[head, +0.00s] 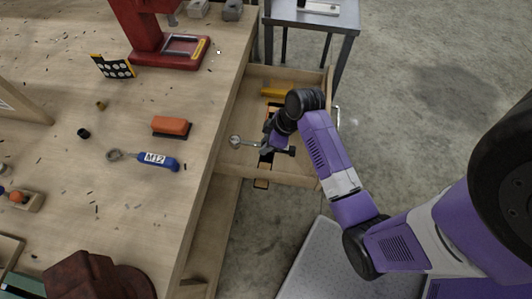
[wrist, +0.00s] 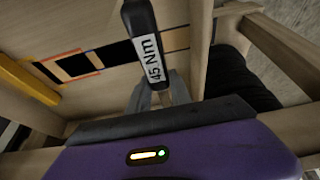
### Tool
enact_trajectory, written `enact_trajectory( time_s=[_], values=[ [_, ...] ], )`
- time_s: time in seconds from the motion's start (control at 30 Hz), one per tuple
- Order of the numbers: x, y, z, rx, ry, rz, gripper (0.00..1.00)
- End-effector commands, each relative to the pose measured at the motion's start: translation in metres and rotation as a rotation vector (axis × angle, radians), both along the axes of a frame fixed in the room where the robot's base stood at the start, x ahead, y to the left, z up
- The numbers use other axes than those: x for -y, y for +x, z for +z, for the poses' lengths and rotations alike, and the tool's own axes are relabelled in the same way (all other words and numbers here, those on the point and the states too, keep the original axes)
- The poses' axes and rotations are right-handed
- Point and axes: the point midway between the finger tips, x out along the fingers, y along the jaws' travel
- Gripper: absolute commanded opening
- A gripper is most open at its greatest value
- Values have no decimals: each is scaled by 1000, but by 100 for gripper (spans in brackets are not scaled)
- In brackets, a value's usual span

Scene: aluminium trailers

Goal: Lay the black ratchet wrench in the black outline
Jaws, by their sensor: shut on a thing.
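The black ratchet wrench (head: 243,142) is in my gripper (head: 268,145), over the open drawer. In the head view its round metal head points left, and my gripper hides part of it. The black outline (wrist: 75,66), edged in orange, is on the drawer floor at the left of the wrist view, with more black strip behind the handle. I cannot tell whether the wrench touches the floor.
The wooden drawer (head: 237,103) has raised walls around my gripper. A yellow tool (wrist: 25,80) lies in it. On the workbench are a blue "M12" tool (head: 157,160), an orange-topped brush (head: 171,127) and a red press (head: 146,35). A grey table (head: 312,15) stands behind.

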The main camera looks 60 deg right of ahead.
Motion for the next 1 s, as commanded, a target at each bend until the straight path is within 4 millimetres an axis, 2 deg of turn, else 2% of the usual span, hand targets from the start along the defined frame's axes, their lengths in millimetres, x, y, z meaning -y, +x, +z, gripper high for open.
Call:
enact_trajectory(
  time_s=[0.1,0.27,0.53,0.97,1.0],
  values=[
    [0,0,-18,0,1,-2,0],
    [1,0,-28,1,0,-1,0],
    [0,0,-60,1,1,-1,0],
    [1,1,-67,3,-1,-1,0],
    [0,0,-67,0,-1,-1,29]
  ],
)
